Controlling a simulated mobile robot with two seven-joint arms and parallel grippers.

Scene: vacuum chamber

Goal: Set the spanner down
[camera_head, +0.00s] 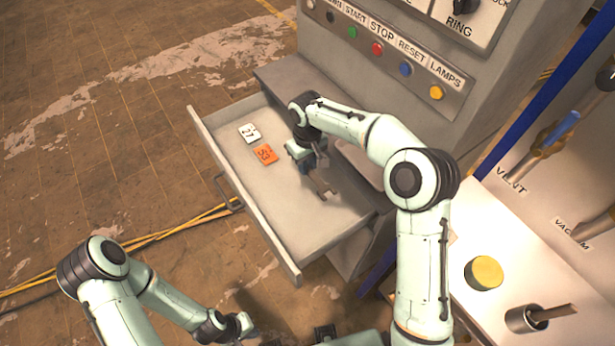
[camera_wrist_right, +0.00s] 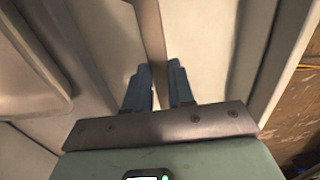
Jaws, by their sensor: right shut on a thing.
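The spanner (camera_head: 322,186) is a narrow grey-brown bar in the head view, over the inside of the open drawer (camera_head: 240,178). My right gripper (camera_head: 312,167) is above the drawer and shut on the spanner. In the right wrist view the spanner's shaft (camera_wrist_right: 152,40) runs up from between the two blue-grey fingertips (camera_wrist_right: 160,88). I cannot tell whether the spanner touches the drawer floor. My left gripper (camera_head: 243,325) is low at the bottom of the head view, away from the drawer; its fingers do not show clearly.
A white tag (camera_head: 249,133) and an orange tag (camera_head: 265,154) lie in the drawer, left of my right gripper. A button panel (camera_head: 385,52) rises behind. A yellow-topped cylinder (camera_head: 484,273) and a metal cup (camera_head: 527,319) stand on the white bench at right.

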